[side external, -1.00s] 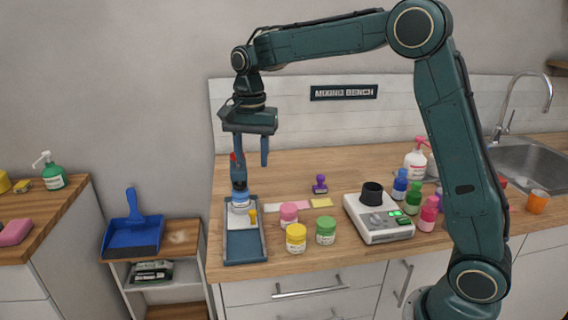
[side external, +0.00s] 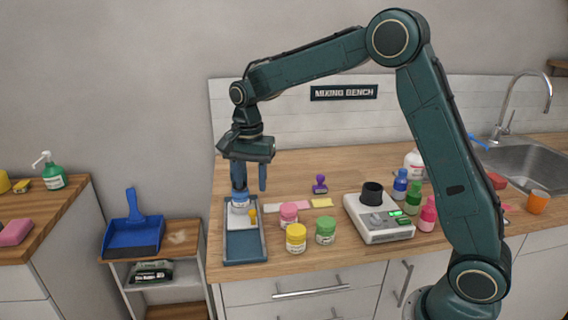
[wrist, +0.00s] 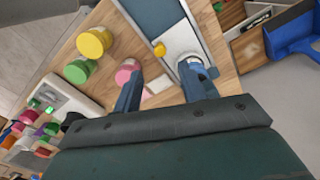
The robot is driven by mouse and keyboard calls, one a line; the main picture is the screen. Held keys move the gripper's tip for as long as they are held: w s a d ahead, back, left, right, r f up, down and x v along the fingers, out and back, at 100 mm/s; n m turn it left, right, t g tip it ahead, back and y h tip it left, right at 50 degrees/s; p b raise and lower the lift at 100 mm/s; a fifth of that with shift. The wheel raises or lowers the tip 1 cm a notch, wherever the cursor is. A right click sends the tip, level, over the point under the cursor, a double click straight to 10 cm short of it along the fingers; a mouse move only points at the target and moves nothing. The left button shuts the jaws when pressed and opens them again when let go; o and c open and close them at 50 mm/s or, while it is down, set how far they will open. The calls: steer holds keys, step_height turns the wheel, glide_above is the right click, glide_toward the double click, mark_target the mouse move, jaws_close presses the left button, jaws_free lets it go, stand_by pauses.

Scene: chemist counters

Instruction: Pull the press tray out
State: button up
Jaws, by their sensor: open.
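The press tray (side external: 245,246) is a long blue-grey tray at the left end of the wooden counter. It also shows at the top of the wrist view (wrist: 158,14). A pale plate lies in its far part, with a small yellow knob (side external: 253,213) on it, also in the wrist view (wrist: 159,49). A white jar with a blue band (side external: 240,204) stands at the tray's far left, partly behind a finger. My gripper (side external: 250,189) points down above the tray's far end, open.
A pink jar (side external: 288,214), yellow jar (side external: 296,238) and green jar (side external: 326,230) stand right of the tray. A scale (side external: 382,218) and several small bottles are further right. The counter's left edge is beside the tray; a blue dustpan (side external: 132,234) sits on a lower shelf.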

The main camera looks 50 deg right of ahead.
mark_target(253, 210)
steer(key=shift+f, duration=3.9)
jaws_close()
